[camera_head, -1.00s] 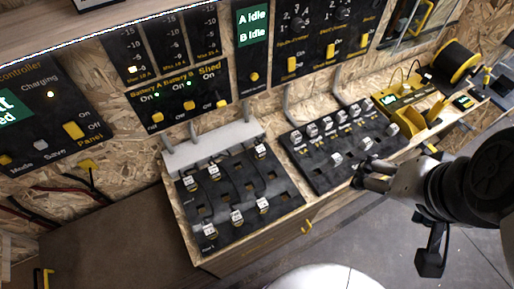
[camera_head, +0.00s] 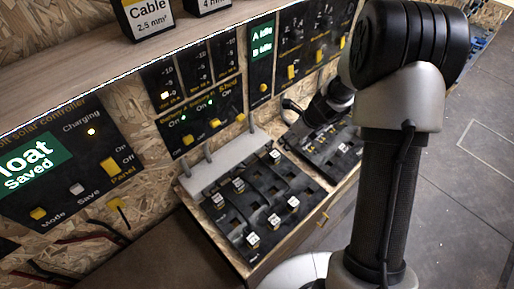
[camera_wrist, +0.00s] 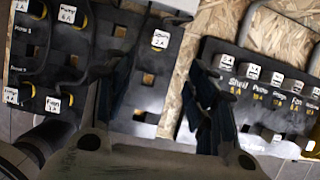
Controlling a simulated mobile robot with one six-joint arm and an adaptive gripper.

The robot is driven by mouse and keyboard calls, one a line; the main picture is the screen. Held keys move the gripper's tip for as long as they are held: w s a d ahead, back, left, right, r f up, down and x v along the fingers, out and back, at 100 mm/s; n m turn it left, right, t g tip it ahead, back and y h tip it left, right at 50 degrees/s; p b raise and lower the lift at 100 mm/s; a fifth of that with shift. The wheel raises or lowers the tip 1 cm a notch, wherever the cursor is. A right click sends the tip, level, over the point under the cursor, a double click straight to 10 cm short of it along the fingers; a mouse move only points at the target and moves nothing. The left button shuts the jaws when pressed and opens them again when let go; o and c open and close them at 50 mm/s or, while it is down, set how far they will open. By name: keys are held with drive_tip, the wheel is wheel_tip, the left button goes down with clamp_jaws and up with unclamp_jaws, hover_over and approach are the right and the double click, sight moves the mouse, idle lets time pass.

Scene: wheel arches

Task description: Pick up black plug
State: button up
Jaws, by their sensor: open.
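Black plugs with white labels sit in a black socket board (camera_head: 262,178) on the bench in the head view; one labelled plug (camera_head: 274,156) is near its upper right corner. I cannot tell which plug the task means. In the wrist view a white-labelled plug (camera_wrist: 160,40) shows beyond the gap between my fingers, in the board's corner. Other labelled plugs (camera_wrist: 72,14) are to the left. My gripper (camera_wrist: 160,75) is open, its two dark fingers apart with nothing held between them. In the head view my arm hides most of the gripper.
A second black board (camera_head: 325,150) with several labelled modules stands to the right, partly behind my arm; it also shows in the wrist view (camera_wrist: 262,95). A pale ledge (camera_head: 222,163) runs behind the first board. Panels with switches and cables line the wall.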

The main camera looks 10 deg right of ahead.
drive_tip(key=b, duration=0.5)
hover_over(275, 154)
drive_tip(key=s+d, duration=0.1)
drive_tip(key=s, duration=0.1)
drive_tip(key=shift+m, duration=0.3)
wheel_tip(275, 154, down, 12)
drive_tip(key=shift+s+d+r, duration=0.1)
drive_tip(key=shift+d+r, duration=0.05)
drive_tip(key=shift+r, duration=0.1)
drive_tip(key=shift+b+x, duration=1.2)
drive_tip(key=shift+x, duration=1.95)
drive_tip(key=shift+r, duration=0.15)
drive_tip(key=shift+c, duration=0.6)
drive_tip(key=c, duration=1)
